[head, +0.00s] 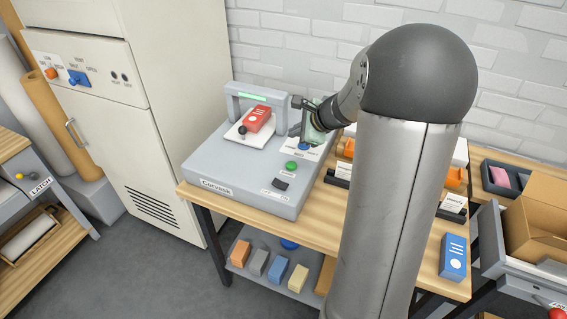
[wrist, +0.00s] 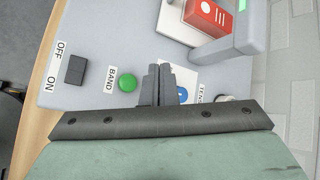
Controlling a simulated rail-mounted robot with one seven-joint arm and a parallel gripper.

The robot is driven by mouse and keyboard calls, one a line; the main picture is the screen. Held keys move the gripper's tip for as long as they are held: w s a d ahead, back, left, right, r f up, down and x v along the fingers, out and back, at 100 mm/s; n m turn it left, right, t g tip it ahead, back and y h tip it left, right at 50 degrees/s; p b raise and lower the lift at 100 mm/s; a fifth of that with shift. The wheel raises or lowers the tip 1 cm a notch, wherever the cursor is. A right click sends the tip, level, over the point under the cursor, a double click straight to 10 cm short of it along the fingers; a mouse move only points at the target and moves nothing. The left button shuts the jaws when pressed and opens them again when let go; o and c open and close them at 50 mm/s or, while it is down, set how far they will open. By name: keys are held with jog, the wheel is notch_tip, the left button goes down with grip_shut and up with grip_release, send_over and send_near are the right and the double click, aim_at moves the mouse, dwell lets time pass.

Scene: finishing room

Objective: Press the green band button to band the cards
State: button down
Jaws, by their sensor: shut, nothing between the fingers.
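The green band button (head: 291,166) sits on the grey banding machine (head: 215,165), beside a BAND label. It also shows in the wrist view (wrist: 127,83), just left of my fingertips. My gripper (wrist: 160,72) is shut and empty, above the panel between the green button and a blue knob (wrist: 182,94). In the head view my gripper is over the knob side of the machine, its fingertips hard to make out. A red card pack (head: 257,119) lies on a white plate (head: 236,137) under the machine's arch, whose strip glows green.
A dark ON/OFF switch (head: 280,183) is at the machine's front edge, left of the button in the wrist view. The arch (head: 231,105) rises behind. Small card stands and orange blocks crowd the wooden table (head: 320,215) to the right, partly hidden by my arm.

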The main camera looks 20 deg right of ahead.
aim_at(295, 166)
jog(key=shift+f, duration=0.1)
notch_tip(295, 166, down, 9)
jog(key=b, duration=0.7)
jog(key=shift+r, duration=0.2)
jog(key=shift+f+b, duration=0.1)
jog(key=shift+b, duration=0.25)
dwell(1.5)
jog(key=shift+f+b, duration=0.3)
jog(key=shift+b, duration=0.1)
jog(key=shift+f+b, duration=0.5)
jog(key=shift+f, duration=0.05)
dwell(0.5)
jog(key=shift+r, duration=0.15)
dwell(0.3)
jog(key=shift+r+p, duration=0.65)
jog(key=shift+r, duration=0.15)
